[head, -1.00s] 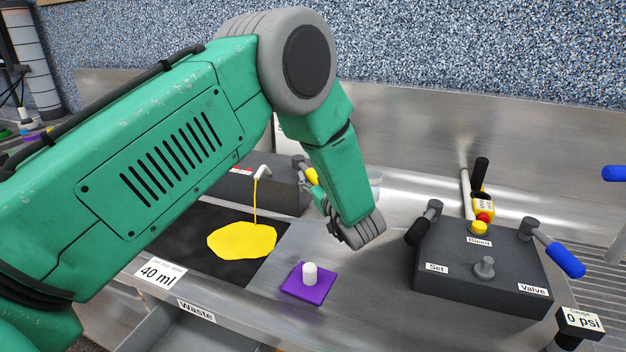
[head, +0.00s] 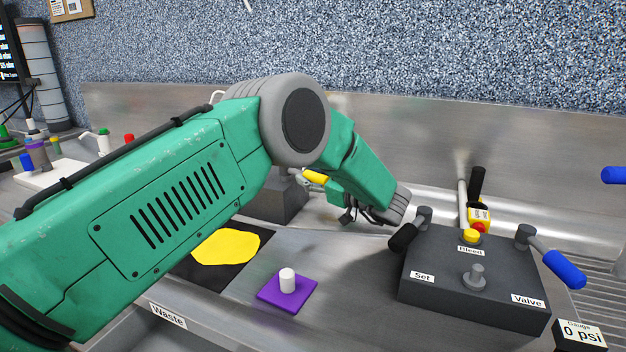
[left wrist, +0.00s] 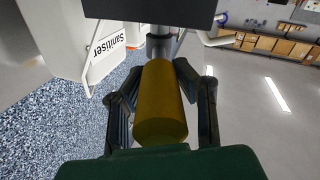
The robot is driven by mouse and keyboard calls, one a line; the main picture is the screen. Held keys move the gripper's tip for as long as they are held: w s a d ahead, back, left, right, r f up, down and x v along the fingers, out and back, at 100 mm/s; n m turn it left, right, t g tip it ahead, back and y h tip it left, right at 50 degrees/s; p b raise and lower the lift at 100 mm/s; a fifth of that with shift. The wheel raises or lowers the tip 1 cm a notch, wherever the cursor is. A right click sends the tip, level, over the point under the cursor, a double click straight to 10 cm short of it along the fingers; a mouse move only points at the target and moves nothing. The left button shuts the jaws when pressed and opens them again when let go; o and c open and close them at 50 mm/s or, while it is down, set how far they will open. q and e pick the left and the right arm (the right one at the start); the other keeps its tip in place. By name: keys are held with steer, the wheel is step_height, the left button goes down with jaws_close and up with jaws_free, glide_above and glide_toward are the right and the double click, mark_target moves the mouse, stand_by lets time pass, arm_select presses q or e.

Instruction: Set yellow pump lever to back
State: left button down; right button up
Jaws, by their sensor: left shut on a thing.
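The yellow pump lever (head: 316,177) shows as a short yellow stub beside my left forearm in the head view. It sits above the dark grey pump box (head: 275,202), which my arm partly hides. In the left wrist view the yellow lever handle (left wrist: 160,105) lies lengthwise between the dark fingers of my left gripper (left wrist: 160,75). The fingers are closed around it, one on each side. In the head view my green arm hides most of the grip. A yellow puddle (head: 226,246) lies on the black mat. My right gripper is not in view.
A purple pad (head: 300,299) with a white peg (head: 287,280) is in front. A dark control box (head: 440,285) with black and blue levers stands at right, close to my left wrist. A metal backsplash (head: 560,165) runs behind.

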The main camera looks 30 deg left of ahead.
arm_select(q)
steer(key=shift+w+a+r, duration=0.1)
steer(key=shift+a+r, duration=0.05)
steer(key=shift+a, duration=0.05)
steer(key=c, duration=1.2)
jaws_free()
steer(key=shift+w+a+f, duration=0.15)
steer(key=shift+a+f, duration=0.05)
steer(key=shift+f, duration=0.1)
step_height(320, 180, up, 9)
steer(key=shift+d+f, duration=0.15)
steer(key=shift+f, duration=0.05)
steer(key=shift+w+a+r, duration=0.1)
steer(key=shift+a+r, duration=0.15)
steer(key=shift+r, duration=0.3)
steer(key=shift+d, duration=0.1)
